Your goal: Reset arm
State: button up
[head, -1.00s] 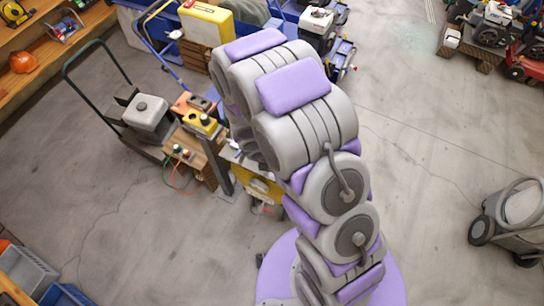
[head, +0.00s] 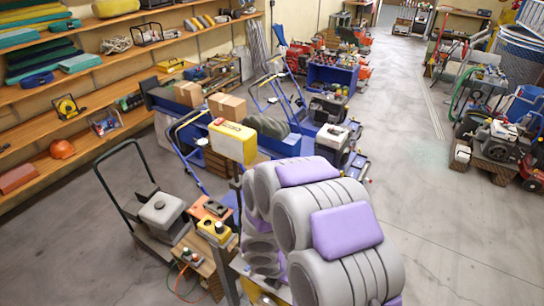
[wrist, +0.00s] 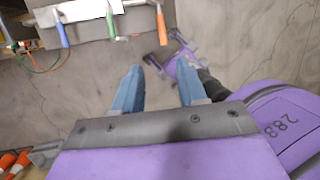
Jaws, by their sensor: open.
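My gripper (wrist: 160,92) shows in the wrist view with its two blue fingers spread apart and nothing between them. It is open above the concrete floor. In the head view my folded grey and purple arm fills the lower middle and the gripper itself is hidden. Beyond the fingers in the wrist view, a panel's lower edge holds handles in blue (wrist: 62,34), green (wrist: 110,22) and orange (wrist: 161,24).
A wooden stand with a yellow control box (head: 214,232) and a grey machine on a cart (head: 162,212) stand left of my arm. A yellow case (head: 232,141) stands behind. Shelves (head: 95,107) line the left wall.

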jog(key=s+d+r+m+g+h+b, duration=0.1)
jog(key=s+d+r+m+b, duration=0.1)
jog(key=s+d+m+b, duration=0.35)
jog(key=s+d+r+m+b, duration=0.2)
jog(key=d+m+b, duration=0.4)
jog(key=m+b, duration=0.3)
jog(key=s+a+f+m+g+y+b, duration=0.1)
jog(key=s+a+m+y+b, duration=0.1)
jog(key=s+m+b, duration=0.3)
jog(key=s+a+f+m+y+b, duration=0.1)
jog(key=s+m+b, duration=0.4)
jog(key=s+m, duration=0.5)
jog(key=shift+s+a+f+g+y+b, duration=0.25)
jog(key=shift+a+f+g+y+b, duration=0.15)
jog(key=shift+a+y, duration=0.25)
